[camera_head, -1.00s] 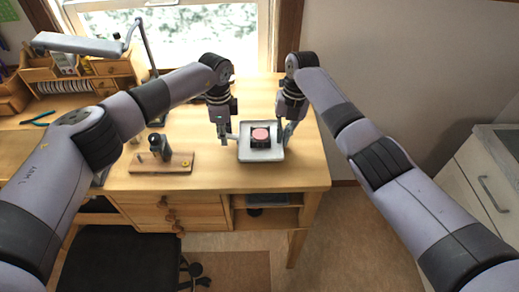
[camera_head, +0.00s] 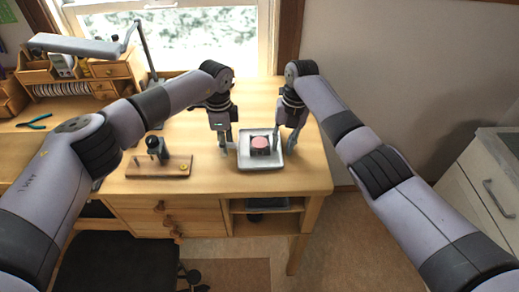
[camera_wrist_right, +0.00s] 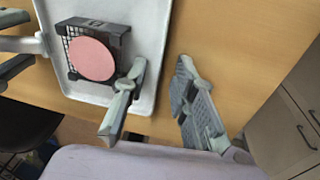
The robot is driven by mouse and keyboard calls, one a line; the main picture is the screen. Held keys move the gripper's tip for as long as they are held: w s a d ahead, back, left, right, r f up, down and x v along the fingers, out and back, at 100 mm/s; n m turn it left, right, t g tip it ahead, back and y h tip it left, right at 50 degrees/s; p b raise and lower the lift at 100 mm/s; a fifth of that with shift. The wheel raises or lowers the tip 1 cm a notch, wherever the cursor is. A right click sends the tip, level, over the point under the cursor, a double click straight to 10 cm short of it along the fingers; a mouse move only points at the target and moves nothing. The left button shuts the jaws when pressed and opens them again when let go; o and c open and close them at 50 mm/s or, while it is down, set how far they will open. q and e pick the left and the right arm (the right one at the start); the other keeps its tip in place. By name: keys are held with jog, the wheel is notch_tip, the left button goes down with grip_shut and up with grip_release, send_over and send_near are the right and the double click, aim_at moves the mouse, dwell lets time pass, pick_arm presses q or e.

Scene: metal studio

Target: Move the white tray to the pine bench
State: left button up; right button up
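The white tray (camera_head: 246,162) lies on the wooden desk top, and it also shows in the right wrist view (camera_wrist_right: 146,88). A black mesh box with a pink disc (camera_head: 260,144) on top sits in it. My right gripper (camera_head: 284,143) is at the tray's right rim. In the right wrist view its fingers (camera_wrist_right: 161,66) are apart, one over the tray's inside and one outside the rim. My left gripper (camera_head: 229,146) is at the left rim, its fingers apart; the wrist view cuts it off. I cannot tell which surface is the pine bench.
A wooden block with a dark device (camera_head: 158,160) stands left of the tray. Blue-handled pliers (camera_head: 35,121), a lamp (camera_head: 80,47) and an organizer are further left. A chair (camera_head: 118,265) is in front, and a pale cabinet (camera_head: 492,165) is at right.

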jog(key=shift+r, duration=0.15)
pick_arm(q)
notch_tip(320, 180, up, 12)
jog(key=shift+f, duration=0.15)
pick_arm(e)
notch_tip(320, 180, up, 12)
jog(key=w+d, duration=0.1)
jog(key=shift+d+f, duration=0.25)
jog(key=shift+d, duration=0.15)
